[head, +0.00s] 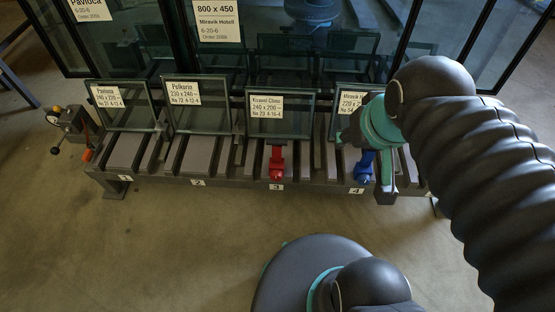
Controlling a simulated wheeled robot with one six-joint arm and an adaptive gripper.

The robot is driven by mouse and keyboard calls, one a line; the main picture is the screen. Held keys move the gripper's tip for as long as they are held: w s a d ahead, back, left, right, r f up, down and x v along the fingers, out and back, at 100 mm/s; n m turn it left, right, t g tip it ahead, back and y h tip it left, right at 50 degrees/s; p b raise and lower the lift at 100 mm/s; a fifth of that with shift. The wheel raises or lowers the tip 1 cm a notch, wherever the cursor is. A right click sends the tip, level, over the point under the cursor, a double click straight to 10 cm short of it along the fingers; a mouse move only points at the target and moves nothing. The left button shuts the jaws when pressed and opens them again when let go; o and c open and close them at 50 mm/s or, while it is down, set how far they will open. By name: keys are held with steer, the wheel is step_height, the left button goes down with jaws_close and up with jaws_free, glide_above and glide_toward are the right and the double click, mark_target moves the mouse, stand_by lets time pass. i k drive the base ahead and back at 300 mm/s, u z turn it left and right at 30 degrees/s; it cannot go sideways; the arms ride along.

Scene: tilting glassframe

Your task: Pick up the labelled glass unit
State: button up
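Several small glass units with white labels lean in a row on a dark rack (235,183). The unit at 1 (122,118) is labelled Pavloca, and the unit at 2 (207,120) has its own label, 230 x 240. The unit at 3 (292,128) reads Kiravel Clinic, 240 x 200. The unit at 4 (336,123) has a label starting Miravik, partly hidden behind my arm. My gripper (386,178) points down at the rack's right end, by the number 4 place. Its fingers are mostly hidden, so whether it holds anything cannot be told.
A red clamp-like part (277,163) sits at 3 and a blue one (364,167) at 4, close to my gripper. Large framed glass panes (290,55) stand behind the rack. A small device with a lever (72,124) is at the left end.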

mark_target(282, 113)
steer(key=z, duration=1.25)
steer(key=k, duration=0.85)
steer(key=u, duration=1.25)
